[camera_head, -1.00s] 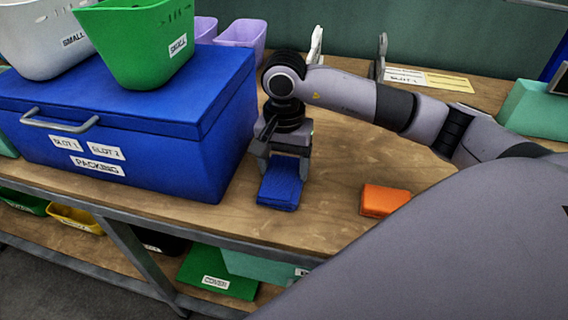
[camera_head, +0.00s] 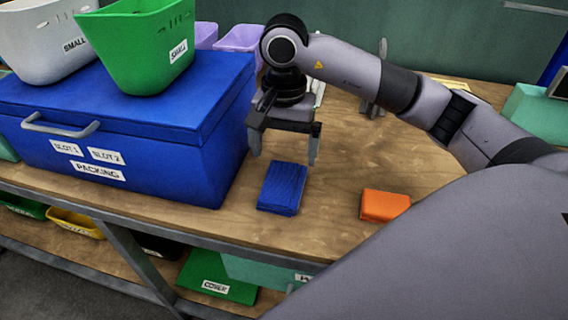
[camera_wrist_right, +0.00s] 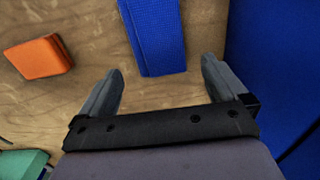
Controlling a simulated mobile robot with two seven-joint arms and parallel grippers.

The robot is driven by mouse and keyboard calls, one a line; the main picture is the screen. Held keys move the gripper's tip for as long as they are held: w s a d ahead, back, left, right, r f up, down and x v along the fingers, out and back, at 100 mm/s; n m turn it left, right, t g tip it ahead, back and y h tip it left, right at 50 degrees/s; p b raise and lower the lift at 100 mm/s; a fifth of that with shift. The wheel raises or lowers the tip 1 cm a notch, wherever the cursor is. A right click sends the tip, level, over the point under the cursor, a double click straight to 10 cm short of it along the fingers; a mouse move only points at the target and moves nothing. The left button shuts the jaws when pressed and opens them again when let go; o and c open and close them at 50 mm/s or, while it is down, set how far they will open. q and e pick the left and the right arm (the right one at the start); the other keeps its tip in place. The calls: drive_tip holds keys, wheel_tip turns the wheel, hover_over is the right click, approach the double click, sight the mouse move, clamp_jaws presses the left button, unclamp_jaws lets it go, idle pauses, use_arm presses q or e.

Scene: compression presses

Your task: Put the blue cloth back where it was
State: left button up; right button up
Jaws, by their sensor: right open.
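The folded blue cloth (camera_head: 282,187) lies flat on the wooden table, to the right of the blue packing box. My right gripper (camera_head: 283,160) is open and empty above and just behind the cloth, apart from it. In the right wrist view the cloth (camera_wrist_right: 155,36) lies beyond and between the two spread fingers of the gripper (camera_wrist_right: 162,82). My left gripper is not in view.
The blue box (camera_head: 120,125) labelled "PACKING" stands left of the cloth, with a white bin (camera_head: 45,45) and a green bin (camera_head: 140,45) on its lid. An orange block (camera_head: 384,205) lies to the right. Bare table (camera_head: 335,180) lies between cloth and block.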

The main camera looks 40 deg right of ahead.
sight(284, 176)
wheel_tip(284, 176, up, 6)
drive_tip(key=shift+p, duration=0.35)
idle(0.4)
